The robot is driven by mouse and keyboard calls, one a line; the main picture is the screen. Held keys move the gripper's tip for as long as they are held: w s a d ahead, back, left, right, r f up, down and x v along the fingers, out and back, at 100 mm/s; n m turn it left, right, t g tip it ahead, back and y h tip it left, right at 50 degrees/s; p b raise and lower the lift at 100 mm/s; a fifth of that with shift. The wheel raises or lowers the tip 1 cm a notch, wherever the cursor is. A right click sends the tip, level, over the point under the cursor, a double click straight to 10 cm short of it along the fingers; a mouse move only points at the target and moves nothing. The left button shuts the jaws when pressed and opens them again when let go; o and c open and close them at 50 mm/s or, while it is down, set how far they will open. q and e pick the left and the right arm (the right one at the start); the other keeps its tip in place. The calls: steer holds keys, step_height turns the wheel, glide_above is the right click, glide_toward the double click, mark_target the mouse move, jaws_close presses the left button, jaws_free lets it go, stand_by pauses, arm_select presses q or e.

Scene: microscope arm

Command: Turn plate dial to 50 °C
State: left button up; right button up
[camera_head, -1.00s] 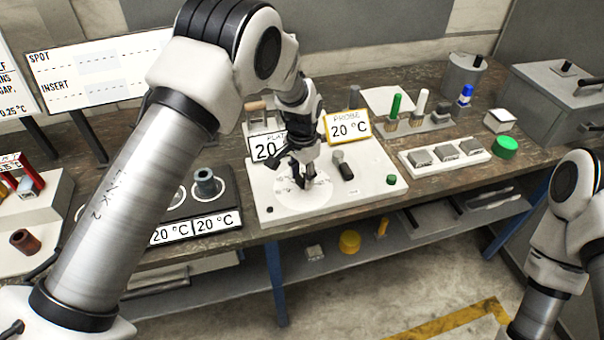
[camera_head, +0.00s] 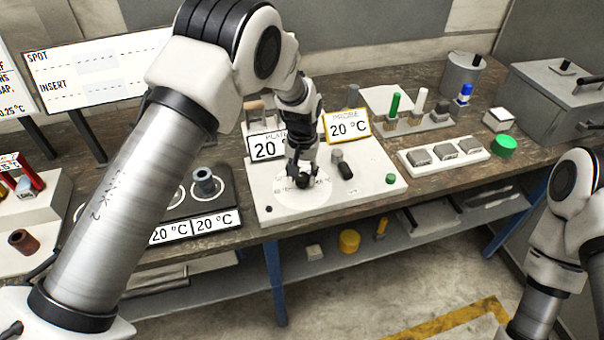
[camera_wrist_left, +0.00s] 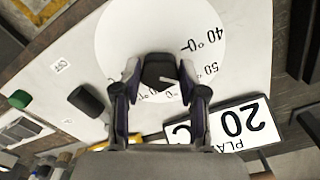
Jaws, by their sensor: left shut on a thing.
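The plate dial is a black knob (camera_wrist_left: 160,72) at the middle of a white round scale (camera_wrist_left: 122,38) in the left wrist view. The figures 40 and 50 show on the scale; other marks are hidden by my fingers. My left gripper (camera_head: 303,182) is shut on the knob, with one finger on each side; it also shows in the left wrist view (camera_wrist_left: 160,85). The plate display (camera_head: 264,146) reads 20, partly covered by my arm; it shows upside down in the left wrist view (camera_wrist_left: 238,122). My right gripper is out of view; only its arm shows at the right.
The probe display (camera_head: 347,126) reads 20 °C behind the white panel (camera_head: 375,187). A dark knob (camera_head: 345,171) and a green button (camera_head: 390,179) are right of the dial.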

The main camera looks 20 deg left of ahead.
mark_target(302, 177)
arm_select(q)
steer(key=shift+s+f, duration=0.1)
steer(key=o, duration=1.1)
steer(key=shift+o, duration=0.2)
step_height(302, 177, up, 12)
